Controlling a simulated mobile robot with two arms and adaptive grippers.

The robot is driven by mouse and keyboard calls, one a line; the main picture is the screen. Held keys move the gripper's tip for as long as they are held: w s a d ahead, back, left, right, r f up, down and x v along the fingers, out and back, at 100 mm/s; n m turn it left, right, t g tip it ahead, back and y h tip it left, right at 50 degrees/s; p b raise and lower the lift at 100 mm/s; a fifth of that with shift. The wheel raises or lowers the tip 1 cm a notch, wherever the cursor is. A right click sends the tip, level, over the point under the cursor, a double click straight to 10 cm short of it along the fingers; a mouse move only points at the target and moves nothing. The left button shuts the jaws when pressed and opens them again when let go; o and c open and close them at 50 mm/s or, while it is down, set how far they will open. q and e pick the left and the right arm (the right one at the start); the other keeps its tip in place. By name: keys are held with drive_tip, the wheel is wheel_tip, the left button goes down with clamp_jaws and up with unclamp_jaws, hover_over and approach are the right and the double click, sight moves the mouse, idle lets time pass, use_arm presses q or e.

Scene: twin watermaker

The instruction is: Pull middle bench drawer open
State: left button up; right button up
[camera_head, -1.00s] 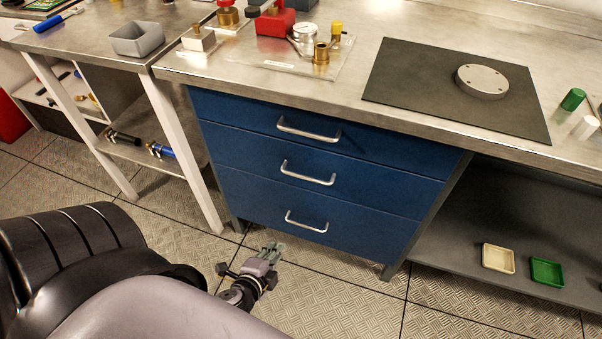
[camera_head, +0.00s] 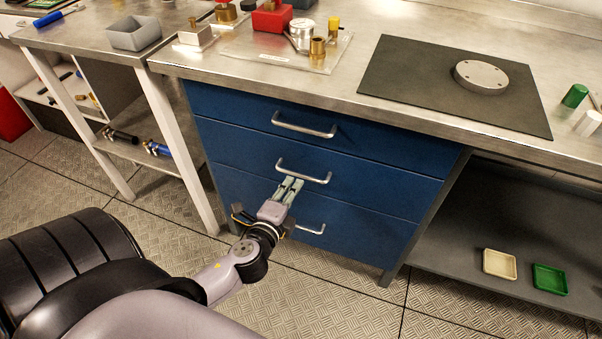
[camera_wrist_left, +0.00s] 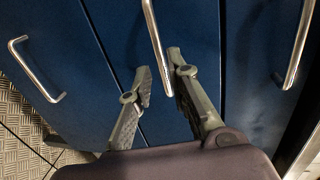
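The blue bench drawer unit has three stacked drawers, all flush and closed. The middle drawer (camera_head: 235,153) has a silver bar handle (camera_head: 303,172), which also shows in the left wrist view (camera_wrist_left: 153,38). My left gripper (camera_head: 291,183) is at this handle, reaching up from below, with its fingers pointing at the drawer front. In the left wrist view the left gripper's fingers (camera_wrist_left: 160,64) are apart, and the lower end of the handle lies in the gap between them. Whether a finger touches the handle I cannot tell. My right gripper is in neither view.
The top drawer handle (camera_head: 303,125) is above and the bottom drawer handle (camera_head: 310,229) is just below, partly hidden by my left gripper. The worktop (camera_head: 345,95) overhangs the drawers. A table leg (camera_head: 182,150) stands to the left. The floor in front is clear.

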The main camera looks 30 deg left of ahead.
sight(301, 174)
use_arm(q)
drive_tip(key=x, duration=0.7)
drive_tip(key=shift+d, duration=0.1)
drive_tip(key=shift+c, duration=0.5)
drive_tip(key=shift+s, duration=0.1)
clamp_jaws()
drive_tip(key=shift+f, duration=0.1)
